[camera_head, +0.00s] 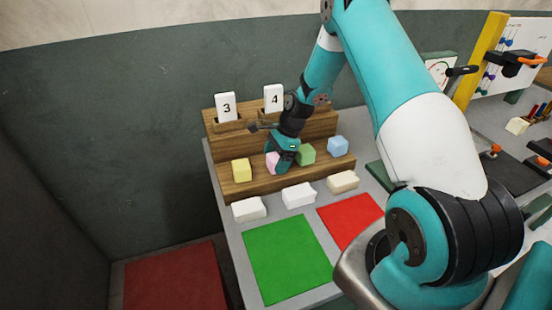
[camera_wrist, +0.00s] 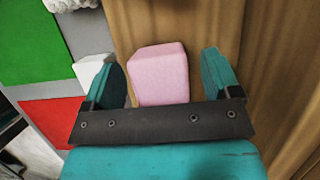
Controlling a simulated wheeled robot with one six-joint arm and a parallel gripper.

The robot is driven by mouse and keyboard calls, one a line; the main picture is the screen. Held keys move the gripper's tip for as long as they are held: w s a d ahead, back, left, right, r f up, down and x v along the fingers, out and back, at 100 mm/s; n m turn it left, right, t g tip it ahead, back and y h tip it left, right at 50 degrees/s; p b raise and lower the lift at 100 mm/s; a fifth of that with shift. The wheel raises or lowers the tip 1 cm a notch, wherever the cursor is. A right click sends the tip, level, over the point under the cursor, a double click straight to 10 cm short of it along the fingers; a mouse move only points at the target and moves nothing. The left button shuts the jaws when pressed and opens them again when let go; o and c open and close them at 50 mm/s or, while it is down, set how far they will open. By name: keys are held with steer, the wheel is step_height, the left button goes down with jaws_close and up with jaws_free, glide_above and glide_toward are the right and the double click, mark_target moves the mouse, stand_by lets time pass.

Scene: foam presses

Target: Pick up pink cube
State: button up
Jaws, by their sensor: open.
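The pink cube (camera_head: 271,160) sits on the lower step of the wooden stand (camera_head: 240,189), between a yellow cube and a green cube. In the head view my gripper (camera_head: 279,165) is down at the pink cube and hides much of it. In the wrist view the pink cube (camera_wrist: 161,74) lies between the two teal fingers of my gripper (camera_wrist: 168,76), with a gap on each side. The gap to the left finger looks smaller. My gripper is open and holds nothing.
The yellow cube (camera_head: 241,170) stands left, the green cube (camera_head: 306,154) close on the right, and a blue cube (camera_head: 338,145) farther right. Cards 3 (camera_head: 227,107) and 4 (camera_head: 273,98) stand behind. White blocks, a green mat (camera_head: 288,259) and a red mat (camera_head: 350,221) lie in front.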

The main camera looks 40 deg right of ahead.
steer(key=shift+w+a+f, duration=0.1)
steer(key=shift+a+f, duration=0.15)
steer(key=shift+f, duration=0.4)
steer(key=c, duration=1)
steer(key=shift+r, duration=0.1)
